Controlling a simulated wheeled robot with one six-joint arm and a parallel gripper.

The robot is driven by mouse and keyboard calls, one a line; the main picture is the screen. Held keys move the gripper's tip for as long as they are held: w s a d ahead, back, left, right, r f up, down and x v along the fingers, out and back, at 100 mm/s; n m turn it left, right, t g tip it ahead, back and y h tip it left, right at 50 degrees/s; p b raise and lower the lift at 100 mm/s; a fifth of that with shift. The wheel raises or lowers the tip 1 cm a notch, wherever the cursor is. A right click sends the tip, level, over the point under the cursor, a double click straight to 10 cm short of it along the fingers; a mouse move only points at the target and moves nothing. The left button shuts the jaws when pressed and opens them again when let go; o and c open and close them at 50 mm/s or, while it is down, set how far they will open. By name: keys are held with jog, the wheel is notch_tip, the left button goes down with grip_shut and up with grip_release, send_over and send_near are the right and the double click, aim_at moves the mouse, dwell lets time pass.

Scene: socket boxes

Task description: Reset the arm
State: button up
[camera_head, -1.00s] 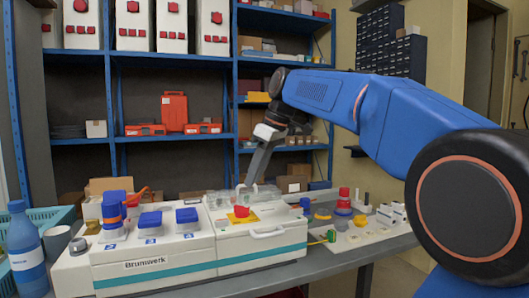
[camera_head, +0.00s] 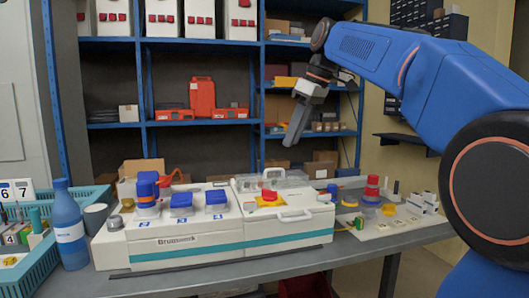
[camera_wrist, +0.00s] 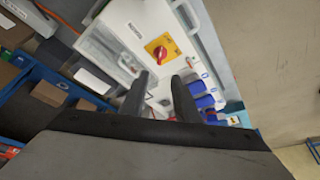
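My gripper (camera_head: 293,138) hangs from my raised blue arm, above the back of the white Brumwerk socket box (camera_head: 190,256). It points downward and touches nothing in the head view. In the wrist view, the two dark fingers of my gripper (camera_wrist: 162,92) are apart with nothing held between them. The box's red rotary switch on a yellow plate (camera_head: 269,198) shows at its right part. The switch also shows in the wrist view (camera_wrist: 160,50), beyond the fingertips. A clear cover (camera_head: 290,179) stands behind the switch, and blue socket caps (camera_head: 181,201) line the left part.
A blue bottle (camera_head: 69,230) and a teal crate (camera_head: 30,268) stand left of the box. Right of it are a red-topped part (camera_head: 372,188) and small pieces on a pale board (camera_head: 390,228). Blue shelving (camera_head: 205,122) stands behind the table.

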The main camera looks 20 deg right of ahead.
jog(key=s+f+m+h, duration=0.1)
jog(key=s+f+m, duration=0.2)
jog(key=s+f, duration=0.6)
jog(key=s+d+f+m+t+h, duration=0.1)
jog(key=s+f+m, duration=0.2)
jog(key=s+f, duration=0.7)
jog(key=s+f+m+h, duration=0.1)
jog(key=s+f+m, duration=0.2)
jog(key=s+f, duration=0.6)
notch_tip(320, 180, down, 11)
jog(key=shift+s+d+r+t, duration=0.1)
jog(key=shift+s+d+t, duration=0.2)
jog(key=shift+t, duration=0.1)
